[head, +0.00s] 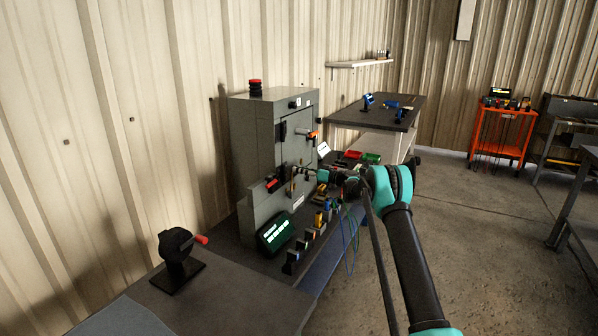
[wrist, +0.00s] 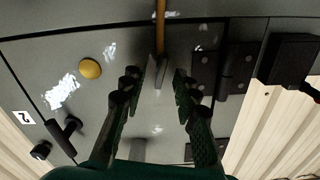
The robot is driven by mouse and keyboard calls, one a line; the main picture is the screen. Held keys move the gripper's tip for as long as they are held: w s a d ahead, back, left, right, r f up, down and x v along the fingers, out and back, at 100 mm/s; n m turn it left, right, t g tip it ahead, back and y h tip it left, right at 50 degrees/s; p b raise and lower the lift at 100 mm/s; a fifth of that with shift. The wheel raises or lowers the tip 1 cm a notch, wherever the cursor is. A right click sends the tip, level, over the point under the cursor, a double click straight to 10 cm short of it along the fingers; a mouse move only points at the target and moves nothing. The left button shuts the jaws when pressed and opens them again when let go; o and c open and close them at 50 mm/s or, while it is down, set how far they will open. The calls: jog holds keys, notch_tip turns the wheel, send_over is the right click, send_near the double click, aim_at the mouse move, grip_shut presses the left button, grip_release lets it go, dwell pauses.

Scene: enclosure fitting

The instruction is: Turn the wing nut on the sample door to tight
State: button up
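The grey enclosure (head: 258,150) stands on the bench with its door front facing right. My gripper (head: 300,171) is at that front, pointing toward it. In the wrist view my gripper (wrist: 152,82) has its two dark fingers apart, with a clear gap on both sides of a thin grey upright piece (wrist: 157,70). This piece looks like the wing nut, seen nearly edge-on; neither finger appears to touch it. An orange-brown rod (wrist: 160,22) runs up from it. In the head view the nut is too small to make out, and its tightness cannot be told.
In the wrist view a yellow dome (wrist: 91,68), a black handle (wrist: 65,134) and a hinge (wrist: 236,74) flank the fingers. A red-handled switch (head: 272,184) and an orange-handled one (head: 313,135) stick out nearby. Several small parts line the bench front.

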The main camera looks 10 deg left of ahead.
jog(key=shift+w+a, duration=0.15)
jog(key=shift+a, duration=0.35)
grip_shut()
